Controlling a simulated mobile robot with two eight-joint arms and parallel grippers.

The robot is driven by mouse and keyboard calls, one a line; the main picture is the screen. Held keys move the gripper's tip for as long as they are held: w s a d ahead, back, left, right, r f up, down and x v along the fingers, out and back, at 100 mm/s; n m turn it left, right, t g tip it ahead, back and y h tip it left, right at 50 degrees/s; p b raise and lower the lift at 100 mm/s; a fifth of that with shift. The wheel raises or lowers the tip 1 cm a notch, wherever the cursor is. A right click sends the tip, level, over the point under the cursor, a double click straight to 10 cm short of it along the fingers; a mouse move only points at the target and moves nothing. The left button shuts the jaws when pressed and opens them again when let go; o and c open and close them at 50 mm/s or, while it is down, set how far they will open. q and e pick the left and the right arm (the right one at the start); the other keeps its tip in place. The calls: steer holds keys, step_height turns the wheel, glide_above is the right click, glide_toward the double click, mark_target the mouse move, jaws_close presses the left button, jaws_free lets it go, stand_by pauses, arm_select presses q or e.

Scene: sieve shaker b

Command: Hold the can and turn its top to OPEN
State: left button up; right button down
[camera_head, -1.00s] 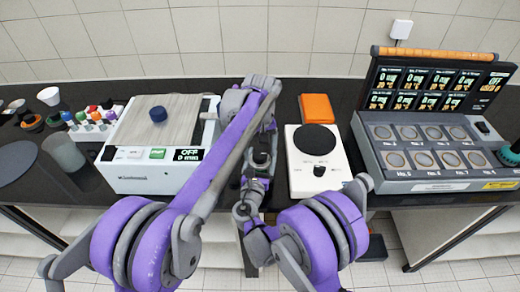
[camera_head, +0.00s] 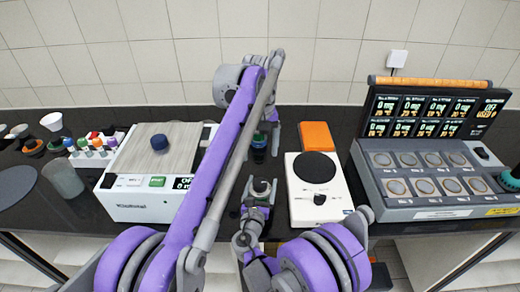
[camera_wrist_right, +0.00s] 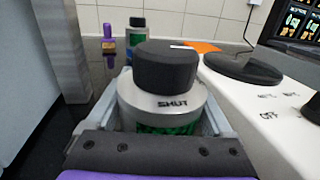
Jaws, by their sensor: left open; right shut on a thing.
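The word SHUT faces me on the shoulder. My right gripper (camera_head: 260,190) is shut around the can's body, one finger on each side; in the head view the can's top shows small between its fingers. My left gripper (camera_head: 271,127) is open, behind and above the can, apart from it. My left arm partly hides it, so its fingertips are unclear.
A second green-labelled container (camera_wrist_right: 137,38) stands behind the can. A white device with a black disc (camera_head: 317,166) is close on the right, an orange block (camera_head: 316,136) behind it. A white machine (camera_head: 140,205) stands left, a multi-station instrument (camera_head: 430,205) far right.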

stand_by(0.3)
jaws_free()
steer(key=s, duration=0.4)
steer(key=s+a, duration=0.1)
steer(key=s, duration=0.3)
steer(key=s+a, duration=0.1)
steer(key=s, duration=0.2)
steer(key=shift+s+a, duration=0.2)
steer(key=shift+s, duration=0.2)
steer(key=shift+s, duration=0.1)
